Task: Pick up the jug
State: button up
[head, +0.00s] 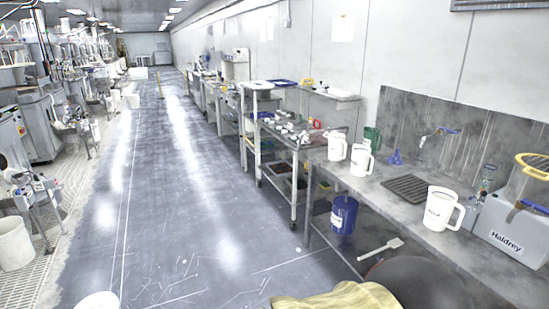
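A white jug (438,212) with a handle on its right and dark print on its front stands upright on the grey counter (405,215), at the right. Two more white jugs stand farther back on the counter, one (360,160) nearer and one (337,147) behind it to the left. A green jug-like vessel (372,136) stands behind them near the wall. I cannot tell which jug is meant. My gripper is not in view.
A grey box marked Haidrey (499,228) stands right of the nearest jug. A dark drain mat (406,188) and a tap (437,133) lie to its left and behind. A blue container (343,215) sits under the counter. The aisle floor (190,220) is mostly clear.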

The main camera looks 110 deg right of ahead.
aim_at(361, 153)
jog(key=z, duration=4.45)
jog(key=u, duration=4)
jog(key=z, duration=3.7)
